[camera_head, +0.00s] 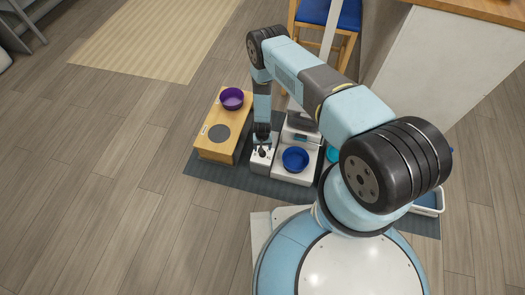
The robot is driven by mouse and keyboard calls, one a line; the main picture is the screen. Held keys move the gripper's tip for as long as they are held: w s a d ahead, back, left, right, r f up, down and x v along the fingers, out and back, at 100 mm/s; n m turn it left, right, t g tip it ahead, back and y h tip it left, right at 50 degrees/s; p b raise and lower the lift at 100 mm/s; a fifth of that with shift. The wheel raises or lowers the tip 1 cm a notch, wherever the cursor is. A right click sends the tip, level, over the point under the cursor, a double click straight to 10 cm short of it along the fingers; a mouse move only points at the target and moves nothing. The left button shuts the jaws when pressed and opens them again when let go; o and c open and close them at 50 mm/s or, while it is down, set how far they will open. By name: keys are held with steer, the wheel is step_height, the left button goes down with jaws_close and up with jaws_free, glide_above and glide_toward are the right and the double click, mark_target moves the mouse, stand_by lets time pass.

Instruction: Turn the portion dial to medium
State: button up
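A small white box (258,167) stands on the dark mat, left of the white feeder. A small dark part on its top, which may be the portion dial (262,152), shows just under my gripper (262,143). Its setting and any marks are too small to read. My gripper points straight down over the box, at or very close to the dark part; I cannot tell if it touches. The fingers are too small and dark to show whether they are open or shut. The white feeder (304,124) has a blue bowl (295,158) at its front.
A wooden stand (212,148) with a purple bowl (232,98) and a dark round spot is close on the left. The dark mat (222,188) lies beneath. A white tray (430,202) sits at right, partly behind my arm. A blue-seated chair (318,12) stands behind.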

step_height(320, 180, up, 8)
stand_by(0.5)
steer(key=shift+r, duration=0.1)
